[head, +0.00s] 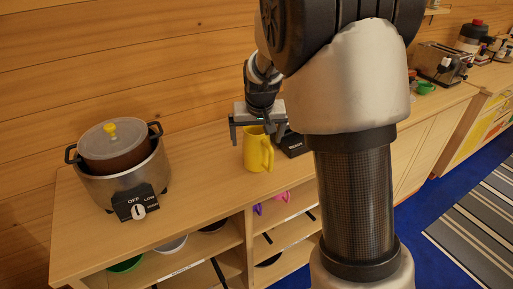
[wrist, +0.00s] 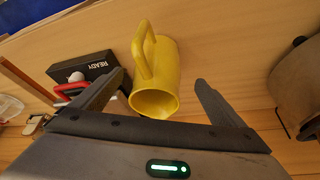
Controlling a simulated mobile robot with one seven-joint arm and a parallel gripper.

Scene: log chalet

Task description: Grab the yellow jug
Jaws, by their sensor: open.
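The yellow jug (head: 257,150) stands upright on the wooden counter in the head view, its handle toward the right. In the wrist view the yellow jug (wrist: 155,75) shows its open mouth toward me and its handle at the upper left. My gripper (head: 257,132) is just above and behind the jug in the head view. In the wrist view my gripper (wrist: 158,88) is open and empty, with one finger to each side of the jug's mouth. I cannot tell whether a finger touches it.
A slow cooker (head: 124,172) with a lid stands at the left of the counter (head: 200,207). A black box (head: 292,144) marked READY is close right of the jug. A toaster (head: 440,62) stands farther right. Shelves below hold bowls and cups. The counter between cooker and jug is clear.

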